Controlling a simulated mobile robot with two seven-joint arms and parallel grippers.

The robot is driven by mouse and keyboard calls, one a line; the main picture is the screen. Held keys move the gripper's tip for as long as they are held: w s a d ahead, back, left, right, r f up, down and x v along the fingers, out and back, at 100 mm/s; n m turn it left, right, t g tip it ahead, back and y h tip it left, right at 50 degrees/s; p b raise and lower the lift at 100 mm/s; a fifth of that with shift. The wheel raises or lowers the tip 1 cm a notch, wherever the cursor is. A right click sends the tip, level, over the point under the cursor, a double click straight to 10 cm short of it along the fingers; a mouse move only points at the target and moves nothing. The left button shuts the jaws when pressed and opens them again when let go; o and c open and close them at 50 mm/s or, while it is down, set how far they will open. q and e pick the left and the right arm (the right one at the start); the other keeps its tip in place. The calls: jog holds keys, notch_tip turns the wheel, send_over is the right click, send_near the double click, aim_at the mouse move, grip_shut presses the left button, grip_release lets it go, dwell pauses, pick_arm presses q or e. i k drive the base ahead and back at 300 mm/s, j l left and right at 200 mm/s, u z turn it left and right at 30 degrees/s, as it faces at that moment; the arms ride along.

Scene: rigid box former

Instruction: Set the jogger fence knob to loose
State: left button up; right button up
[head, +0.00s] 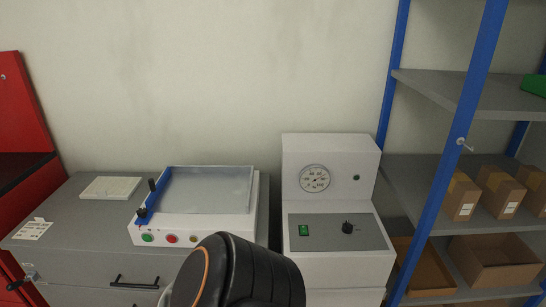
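The jogger (190,229) is a white machine with a pale tray top, standing on a grey cabinet at the left of the head view. A blue fence (165,181) edges its tray on the left side. A black knob (142,212) sits at the front end of the fence, and a second black knob or post (152,185) stands behind it. I cannot read any setting marks on either. Neither of my grippers is in view. A black rounded link of my own arm, with an orange ring, covers the bottom middle and hides part of the cabinet front.
A blue-framed shelf (440,85) with cardboard boxes (460,197) is at the right. A white pad (111,188) lies left of the jogger.

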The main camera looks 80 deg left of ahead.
aim_at(142, 213)
jog(key=u, duration=3.8)
jog(key=l, duration=0.1)
